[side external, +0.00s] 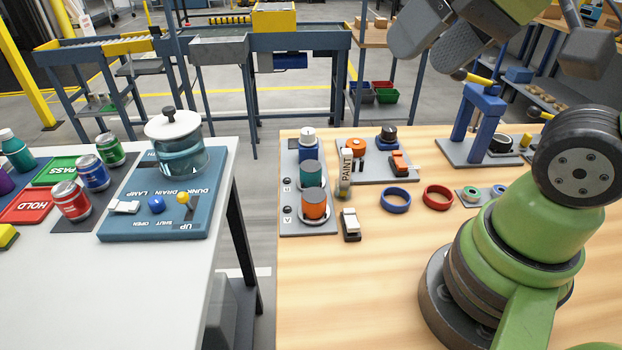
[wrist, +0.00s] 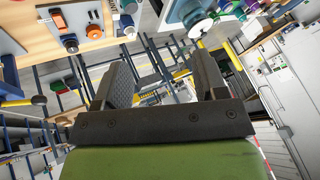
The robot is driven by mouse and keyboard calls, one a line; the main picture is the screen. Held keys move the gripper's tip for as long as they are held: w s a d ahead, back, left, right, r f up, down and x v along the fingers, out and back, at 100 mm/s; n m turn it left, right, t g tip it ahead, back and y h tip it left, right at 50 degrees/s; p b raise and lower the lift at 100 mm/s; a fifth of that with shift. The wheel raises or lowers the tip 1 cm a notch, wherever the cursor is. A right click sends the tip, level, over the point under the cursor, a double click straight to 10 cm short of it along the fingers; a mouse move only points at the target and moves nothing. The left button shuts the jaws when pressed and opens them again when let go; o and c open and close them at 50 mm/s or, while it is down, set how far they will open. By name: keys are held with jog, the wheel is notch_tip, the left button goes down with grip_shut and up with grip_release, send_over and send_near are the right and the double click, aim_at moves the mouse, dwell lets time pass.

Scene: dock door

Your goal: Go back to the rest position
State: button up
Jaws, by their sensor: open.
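My gripper (side external: 443,38) is at the top right of the side external view, raised high above the wooden table (side external: 380,270). In the wrist view my gripper (wrist: 165,78) shows two ridged fingers standing wide apart. Nothing is between them; only distant floor and racks show behind. The gripper touches none of the objects on the tables.
A blue stand (side external: 480,108) rises from the wooden table below my gripper. Cups, a blue ring (side external: 396,200) and a red ring (side external: 438,197) are there. The white table (side external: 185,280) at left bears cans and a lidded glass tank (side external: 180,155). A gap separates the tables.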

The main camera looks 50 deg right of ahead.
jog(key=shift+s+a+f, duration=0.2)
jog(key=shift+s, duration=0.15)
jog(key=shift+s+a+f, duration=0.15)
jog(key=shift+s, duration=0.2)
